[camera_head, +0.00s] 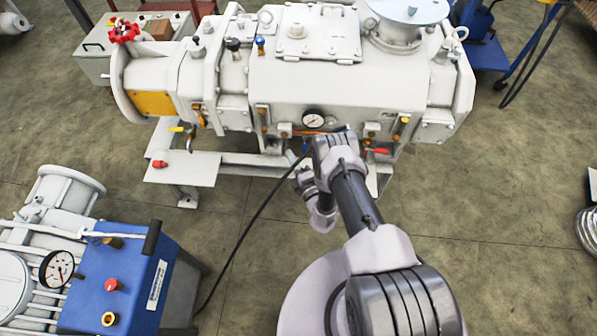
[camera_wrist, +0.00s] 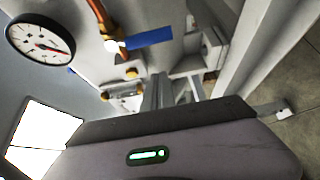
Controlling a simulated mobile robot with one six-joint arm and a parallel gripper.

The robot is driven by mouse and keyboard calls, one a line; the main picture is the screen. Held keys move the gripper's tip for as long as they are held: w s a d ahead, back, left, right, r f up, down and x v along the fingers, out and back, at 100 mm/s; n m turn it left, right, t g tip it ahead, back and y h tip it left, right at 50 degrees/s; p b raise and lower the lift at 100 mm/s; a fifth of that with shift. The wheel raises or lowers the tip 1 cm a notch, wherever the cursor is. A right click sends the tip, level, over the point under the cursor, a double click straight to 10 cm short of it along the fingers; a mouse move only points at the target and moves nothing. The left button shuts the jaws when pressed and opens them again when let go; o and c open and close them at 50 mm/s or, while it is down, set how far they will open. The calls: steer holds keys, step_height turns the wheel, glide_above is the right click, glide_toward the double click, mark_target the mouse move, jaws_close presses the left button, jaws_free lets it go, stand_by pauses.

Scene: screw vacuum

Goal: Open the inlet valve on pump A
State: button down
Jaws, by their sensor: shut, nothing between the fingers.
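A large white screw vacuum pump (camera_head: 350,85) fills the top of the head view. No label shows which pump is A or which valve is the inlet. Its pressure gauge (camera_head: 313,119) also shows in the wrist view (camera_wrist: 40,39). In the wrist view a blue valve lever (camera_wrist: 150,38) sits beside a copper pipe (camera_wrist: 100,14), beyond my gripper (camera_wrist: 166,84). The fingers are shut and empty, apart from the lever. In the head view my arm hides the fingertips. A red lever (camera_head: 376,151) and yellow lever (camera_head: 178,128) are on the pump's front.
A red handwheel (camera_head: 124,31) tops the pump's left end. A blue control box (camera_head: 125,275) and second white machine (camera_head: 50,205) stand at lower left. A black cable (camera_head: 250,215) crosses the floor.

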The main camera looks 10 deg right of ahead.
mark_target(305, 145)
steer(key=d, duration=0.3)
steer(key=shift+w+d+b, duration=0.3)
steer(key=shift+w+b, duration=0.1)
steer(key=shift+s+d+r+p, duration=0.1)
steer(key=shift+s+d+p, duration=0.05)
steer(key=shift+p, duration=0.15)
